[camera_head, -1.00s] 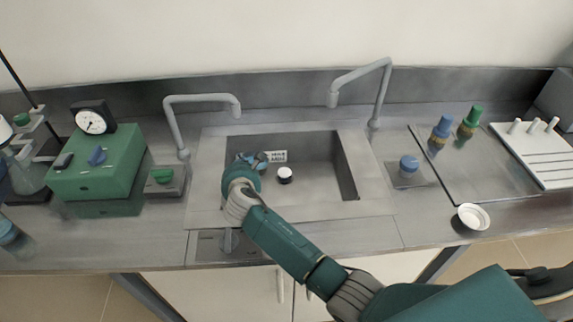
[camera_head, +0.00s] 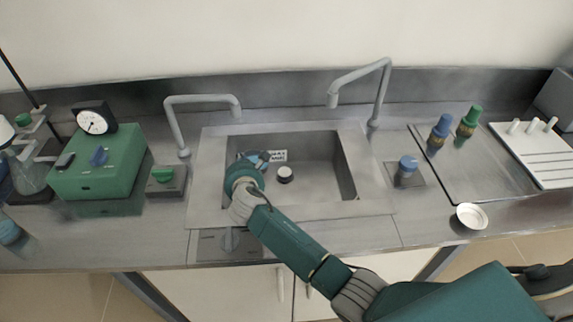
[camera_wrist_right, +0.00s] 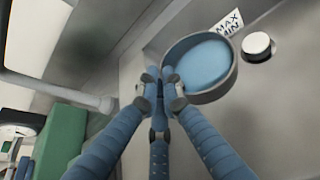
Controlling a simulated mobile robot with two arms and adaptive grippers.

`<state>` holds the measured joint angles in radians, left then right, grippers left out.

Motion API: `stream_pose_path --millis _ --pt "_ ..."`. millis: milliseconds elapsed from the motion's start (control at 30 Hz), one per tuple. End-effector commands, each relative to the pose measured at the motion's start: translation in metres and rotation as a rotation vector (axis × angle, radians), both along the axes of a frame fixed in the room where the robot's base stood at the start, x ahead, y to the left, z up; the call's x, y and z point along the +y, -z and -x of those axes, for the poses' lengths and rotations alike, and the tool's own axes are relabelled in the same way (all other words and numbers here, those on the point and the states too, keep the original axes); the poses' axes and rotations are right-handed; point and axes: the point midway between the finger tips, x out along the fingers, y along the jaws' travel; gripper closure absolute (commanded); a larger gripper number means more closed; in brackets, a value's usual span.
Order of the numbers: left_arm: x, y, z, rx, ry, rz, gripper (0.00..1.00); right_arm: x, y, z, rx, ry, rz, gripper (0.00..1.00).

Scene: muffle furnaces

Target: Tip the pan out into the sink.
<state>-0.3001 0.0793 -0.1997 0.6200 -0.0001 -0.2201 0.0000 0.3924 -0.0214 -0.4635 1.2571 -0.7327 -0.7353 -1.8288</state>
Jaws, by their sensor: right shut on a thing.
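My right gripper (camera_head: 257,158) reaches over the left part of the sink (camera_head: 318,178). In the right wrist view its blue fingers (camera_wrist_right: 163,88) are shut on the rim of a small round grey pan (camera_wrist_right: 208,97). The pan's inside shows blue; I cannot tell whether this is contents or its surface. The pan looks tilted in the wrist view, but its true tilt is unclear. In the head view it is mostly hidden by the gripper. My left gripper is not in view.
A round black-and-white piece (camera_head: 285,174) sits on the sink floor near a MAX/MIN label (camera_head: 268,156). Taps (camera_head: 205,98) and (camera_head: 360,75) arch behind the sink. A green box (camera_head: 100,170) stands left; bottles (camera_head: 440,132) and a white dish (camera_head: 472,216) stand right.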

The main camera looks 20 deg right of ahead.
Motion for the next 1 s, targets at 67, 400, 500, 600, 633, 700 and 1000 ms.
stream_pose_path --millis 67,400,500,600,633,700,1000 --pt "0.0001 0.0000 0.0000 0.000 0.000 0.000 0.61 0.0002 -0.0011 -0.0004 -0.002 0.000 0.000 1.00" --pt "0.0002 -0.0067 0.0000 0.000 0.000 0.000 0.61 -0.0023 -0.0062 -0.0001 -0.012 0.000 -0.036 1.00" --pt "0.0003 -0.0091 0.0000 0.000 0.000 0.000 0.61 -0.0035 -0.0077 0.0002 -0.018 0.000 -0.056 1.00" --pt "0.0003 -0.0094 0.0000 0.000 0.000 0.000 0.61 -0.0037 -0.0076 0.0004 -0.020 -0.001 -0.066 1.00" --pt "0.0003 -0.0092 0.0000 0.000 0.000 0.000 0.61 -0.0036 -0.0075 0.0005 -0.020 0.000 -0.067 1.00" --pt "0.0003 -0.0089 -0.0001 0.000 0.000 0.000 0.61 -0.0034 -0.0071 0.0003 -0.020 0.000 -0.067 1.00" --pt "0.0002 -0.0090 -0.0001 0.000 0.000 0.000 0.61 -0.0034 -0.0073 0.0004 -0.020 0.000 -0.067 1.00"
